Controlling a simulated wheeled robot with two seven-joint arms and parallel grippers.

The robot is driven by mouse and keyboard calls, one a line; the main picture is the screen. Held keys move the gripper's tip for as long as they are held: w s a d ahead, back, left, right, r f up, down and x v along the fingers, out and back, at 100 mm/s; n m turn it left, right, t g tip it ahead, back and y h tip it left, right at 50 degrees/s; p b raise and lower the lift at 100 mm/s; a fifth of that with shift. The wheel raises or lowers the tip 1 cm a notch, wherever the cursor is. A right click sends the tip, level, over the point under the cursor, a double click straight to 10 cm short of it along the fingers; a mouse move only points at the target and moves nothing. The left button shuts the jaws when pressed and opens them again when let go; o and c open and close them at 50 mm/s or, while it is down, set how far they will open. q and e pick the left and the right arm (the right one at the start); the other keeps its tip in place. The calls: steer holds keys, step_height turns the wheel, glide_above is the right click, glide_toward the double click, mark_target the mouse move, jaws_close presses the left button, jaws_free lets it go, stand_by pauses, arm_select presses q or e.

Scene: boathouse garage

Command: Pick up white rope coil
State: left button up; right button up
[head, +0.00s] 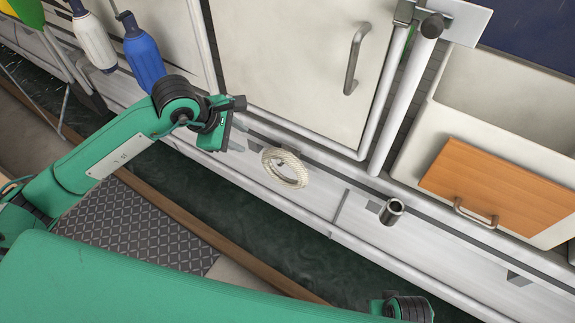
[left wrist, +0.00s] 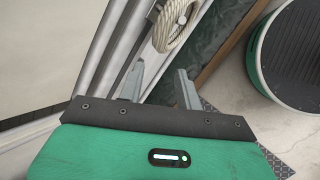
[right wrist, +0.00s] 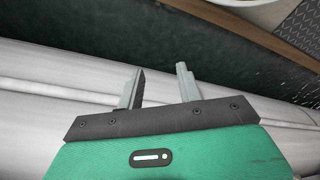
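The white rope coil (head: 299,171) is a ring of pale twisted rope lying on the narrow white ledge below the cabinet door. It also shows at the top of the left wrist view (left wrist: 184,10), beyond the fingertips. My left gripper (head: 231,127) is up and to the left of the coil in the head view, apart from it. In the left wrist view its two fingers (left wrist: 160,72) are spread with nothing between them. My right gripper (right wrist: 160,70) is open and empty in the right wrist view, over white rails and dark water. Its fingers are not visible in the head view.
A metal cup-like cylinder (head: 391,211) stands on the ledge right of the coil. A white cabinet door (head: 300,60) with a handle rises behind. White and blue bottle-shaped fenders (head: 144,60) hang upper left. Dark water (head: 240,215) lies below the ledge.

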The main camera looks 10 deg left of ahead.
mark_target(268, 151)
arm_select(q)
steer(key=x, duration=0.7)
steer(key=d+x, duration=0.1)
steer(key=x, duration=0.3)
steer(key=shift+w, duration=0.15)
steer(key=shift+w+d+f, duration=0.2)
steer(key=shift+f, duration=0.25)
jaws_close()
